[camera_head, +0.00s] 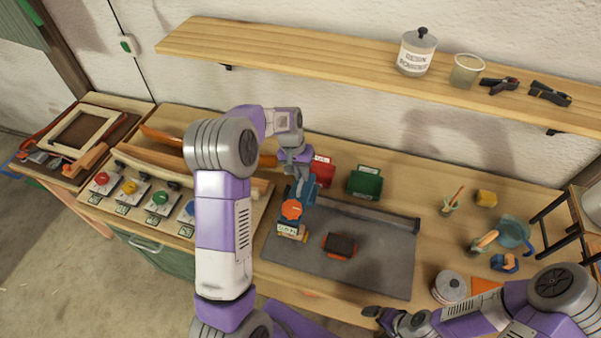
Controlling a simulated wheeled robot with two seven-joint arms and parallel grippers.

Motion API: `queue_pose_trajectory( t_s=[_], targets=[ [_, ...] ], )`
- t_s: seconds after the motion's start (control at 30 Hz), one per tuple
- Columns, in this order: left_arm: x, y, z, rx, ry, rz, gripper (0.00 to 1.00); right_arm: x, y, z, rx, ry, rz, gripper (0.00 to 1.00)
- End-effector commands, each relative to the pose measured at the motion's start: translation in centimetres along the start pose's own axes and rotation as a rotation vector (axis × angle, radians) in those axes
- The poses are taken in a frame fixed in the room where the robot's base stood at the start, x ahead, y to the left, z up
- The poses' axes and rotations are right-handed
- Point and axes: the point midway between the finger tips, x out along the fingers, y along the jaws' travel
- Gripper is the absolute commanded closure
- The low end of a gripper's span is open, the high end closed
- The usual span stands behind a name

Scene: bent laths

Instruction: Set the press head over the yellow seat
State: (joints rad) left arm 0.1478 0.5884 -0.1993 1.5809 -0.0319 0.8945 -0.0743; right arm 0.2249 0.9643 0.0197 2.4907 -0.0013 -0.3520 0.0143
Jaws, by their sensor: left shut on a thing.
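My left gripper (297,176) reaches over the back left of the dark grey mat and is shut on a blue piece (303,192). Just in front of it are an orange eight-sided knob (291,210) and a blue block with a pale label (290,232); I cannot tell whether these join the held piece. No part is clearly marked as the press head. A yellow round seat or knob (129,187) stands in a row with red (102,178), green (160,197) and blue (190,207) ones at the left. My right gripper (381,319) is low at the front; its jaw opening is unclear.
Wooden strips (150,164) lie behind the row, partly hidden by my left arm. Red (322,171) and green (365,182) boxes stand behind the mat (385,262). A dark-topped orange block (340,245) lies on it. A shelf (330,62) hangs above.

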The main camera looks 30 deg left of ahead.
Motion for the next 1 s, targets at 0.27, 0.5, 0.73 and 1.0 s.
queue_pose_trajectory(
  t_s=[0.27,0.5,0.73,1.0],
  targets=[
    [-0.4,-0.5,-0.1,-0.004,0.009,-0.006,0.73,0.0,0.0,0.0,0.0,0.0,0.0,0.0],
    [-0.2,-0.3,-0.1,-0.004,0.006,-0.004,0.6,0.0,0.0,0.0,0.0,0.0,0.0,0.0],
    [-1.0,-0.3,-0.1,-0.003,0.008,-0.003,0.6,0.0,0.0,0.0,0.0,0.0,0.0,0.0],
    [-5.5,-0.4,-0.1,-0.004,0.009,-0.003,0.6,0.2,0.1,0.0,0.0,0.0,0.0,0.0]
  ],
)
